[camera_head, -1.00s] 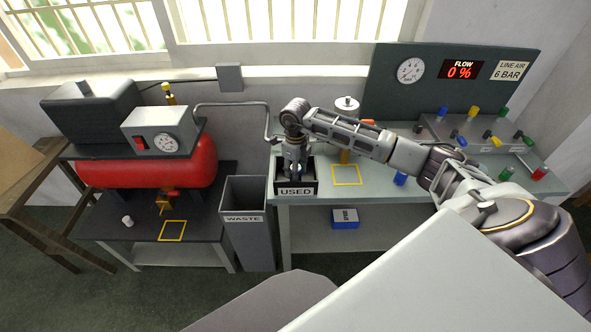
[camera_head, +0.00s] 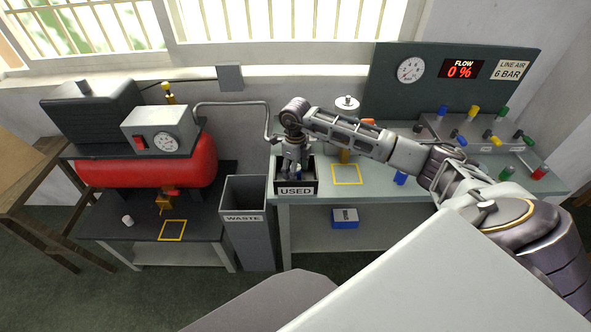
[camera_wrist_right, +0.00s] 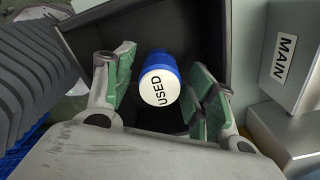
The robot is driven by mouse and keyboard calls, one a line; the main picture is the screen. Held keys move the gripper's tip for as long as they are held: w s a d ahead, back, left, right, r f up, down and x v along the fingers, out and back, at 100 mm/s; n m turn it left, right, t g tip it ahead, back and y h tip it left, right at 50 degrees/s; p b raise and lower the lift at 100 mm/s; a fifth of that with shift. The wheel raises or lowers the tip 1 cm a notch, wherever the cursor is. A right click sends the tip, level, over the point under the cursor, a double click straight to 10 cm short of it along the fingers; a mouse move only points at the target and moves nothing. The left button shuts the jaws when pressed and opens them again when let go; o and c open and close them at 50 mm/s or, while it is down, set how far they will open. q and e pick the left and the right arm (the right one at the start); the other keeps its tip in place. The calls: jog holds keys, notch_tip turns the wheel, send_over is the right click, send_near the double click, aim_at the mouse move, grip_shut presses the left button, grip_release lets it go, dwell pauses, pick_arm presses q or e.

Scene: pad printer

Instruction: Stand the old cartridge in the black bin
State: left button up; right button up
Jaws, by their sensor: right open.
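The black bin (camera_head: 296,191), labelled USED, stands at the left end of the bench. The old cartridge (camera_wrist_right: 160,84), blue with a white end marked USED, is inside the bin in the right wrist view, its marked end facing the camera. My right gripper (camera_wrist_right: 160,92) is open over the bin, a finger pad on each side of the cartridge with visible gaps. In the head view my right gripper (camera_head: 295,165) points down into the bin and hides most of the cartridge. Whether the cartridge's lower end touches the bin floor is hidden. My left gripper is out of view.
A grey WASTE bin (camera_head: 244,222) stands left of the bench, beside the red compressor tank (camera_head: 150,165). A yellow-outlined square (camera_head: 347,181) is just right of the black bin. A blue SPARE box (camera_head: 345,217) sits on the lower shelf. A MAIN-labelled box (camera_wrist_right: 290,55) is close by.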

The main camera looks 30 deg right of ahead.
jog(key=shift+r, duration=0.6)
notch_tip(320, 180, up, 11)
jog(key=shift+b, duration=0.35)
dwell(0.3)
